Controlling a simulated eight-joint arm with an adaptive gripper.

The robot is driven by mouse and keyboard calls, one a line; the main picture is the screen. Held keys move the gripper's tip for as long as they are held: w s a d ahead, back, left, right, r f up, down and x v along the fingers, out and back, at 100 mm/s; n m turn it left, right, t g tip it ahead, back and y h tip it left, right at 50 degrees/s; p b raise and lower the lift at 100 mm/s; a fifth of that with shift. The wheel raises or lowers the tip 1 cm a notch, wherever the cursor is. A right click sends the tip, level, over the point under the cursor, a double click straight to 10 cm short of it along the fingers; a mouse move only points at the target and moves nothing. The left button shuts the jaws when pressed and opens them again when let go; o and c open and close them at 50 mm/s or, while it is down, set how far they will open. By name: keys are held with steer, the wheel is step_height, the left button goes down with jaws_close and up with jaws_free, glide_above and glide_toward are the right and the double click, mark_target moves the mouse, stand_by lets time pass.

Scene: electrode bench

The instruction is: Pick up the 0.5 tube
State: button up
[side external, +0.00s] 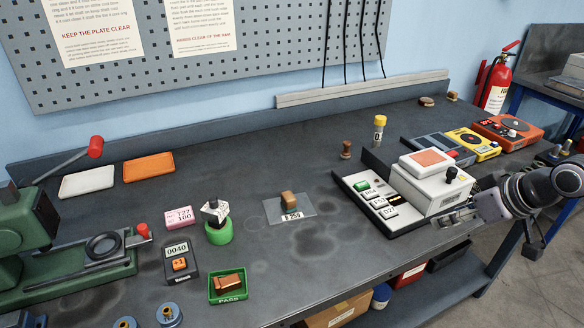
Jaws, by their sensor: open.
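A small clear tube (379,134) with a yellow cap stands upright towards the back of the bench. Its label shows a "0" with the rest too small to read, so I cannot confirm that it says 0.5. My gripper (450,218) reaches in from the right, low near the bench's front edge, beside the white box. It is open, and I see nothing held between its fingers. It is well apart from the tube, to the right and nearer the camera.
A brown peg (346,149) stands left of the tube. Yellow (472,143) and orange (508,130) devices sit right. Bench centre-left is fairly open.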

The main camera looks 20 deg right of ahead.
steer(key=w+d+r+m, duration=0.2)
steer(key=w+r, duration=0.5)
steer(key=w, duration=0.2)
steer(key=m+g+h, duration=0.2)
steer(key=m+g, duration=0.1)
steer(key=m, duration=0.1)
glide_above(379, 123)
steer(key=s+a, duration=0.2)
step_height(379, 123, down, 3)
steer(key=shift+w+d+f, duration=0.25)
steer(key=shift+d+f, duration=0.1)
steer(key=shift+d, duration=0.05)
steer(key=x, duration=0.5)
steer(key=shift+d+f, duration=0.1)
steer(key=shift+s+d+x, duration=0.1)
steer(key=shift+s+x, duration=0.05)
steer(key=shift+x, duration=0.75)
steer(key=shift+s+d+x, duration=0.1)
steer(key=shift+s+x, duration=0.05)
steer(key=shift+x, duration=0.75)
steer(key=shift+s+d+x, duration=0.1)
steer(key=shift+x, duration=0.8)
steer(key=shift+f, duration=0.1)
steer(key=shift+c, duration=0.2)
